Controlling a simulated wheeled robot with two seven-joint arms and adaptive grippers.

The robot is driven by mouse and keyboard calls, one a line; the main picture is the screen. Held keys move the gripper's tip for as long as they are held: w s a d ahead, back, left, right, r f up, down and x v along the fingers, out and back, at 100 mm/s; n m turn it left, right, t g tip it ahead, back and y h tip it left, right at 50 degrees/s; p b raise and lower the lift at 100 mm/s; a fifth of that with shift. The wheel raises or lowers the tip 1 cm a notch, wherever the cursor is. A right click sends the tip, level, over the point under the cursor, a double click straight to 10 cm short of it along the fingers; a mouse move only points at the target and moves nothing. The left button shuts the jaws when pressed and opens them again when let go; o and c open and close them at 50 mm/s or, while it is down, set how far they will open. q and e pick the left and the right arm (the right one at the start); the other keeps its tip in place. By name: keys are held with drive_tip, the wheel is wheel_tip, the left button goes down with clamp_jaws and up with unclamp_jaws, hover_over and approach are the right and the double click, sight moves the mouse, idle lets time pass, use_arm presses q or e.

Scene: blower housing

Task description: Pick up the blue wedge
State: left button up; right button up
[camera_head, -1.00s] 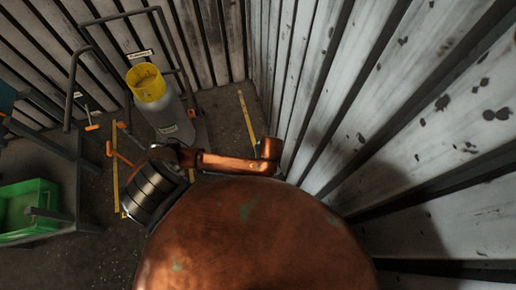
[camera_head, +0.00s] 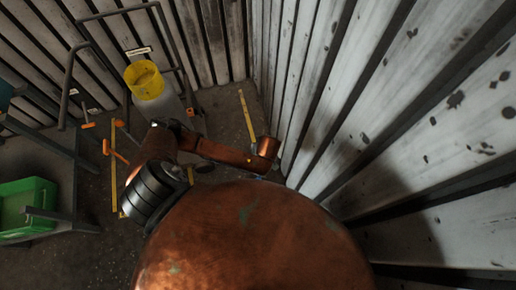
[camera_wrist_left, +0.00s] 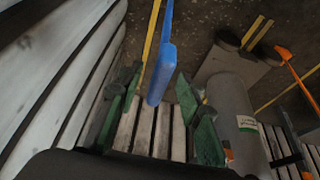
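The blue wedge (camera_wrist_left: 163,72) is a long, narrow blue piece in the left wrist view, running down from the top edge to between the green fingers. My left gripper (camera_wrist_left: 160,73) is open around it, one finger on each side. A gap shows on the left of the wedge; the right fingertip is close to it, and I cannot tell whether they touch. What carries the wedge is unclear. In the head view my copper arm reaches toward the slatted wall; its gripper and the wedge cannot be made out there. My right gripper is not in view.
A grey cylinder with a yellow top (camera_head: 144,80) stands in a cart frame by the back wall. A green crate (camera_head: 27,205) sits at left. Slatted white walls (camera_head: 440,120) close off the right, near my arm. Yellow floor lines (camera_head: 246,115) mark the dark floor.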

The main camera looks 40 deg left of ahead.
use_arm(q)
drive_tip(key=shift+c, duration=0.5)
clamp_jaws()
drive_tip(key=shift+r, duration=0.1)
idle(0.3)
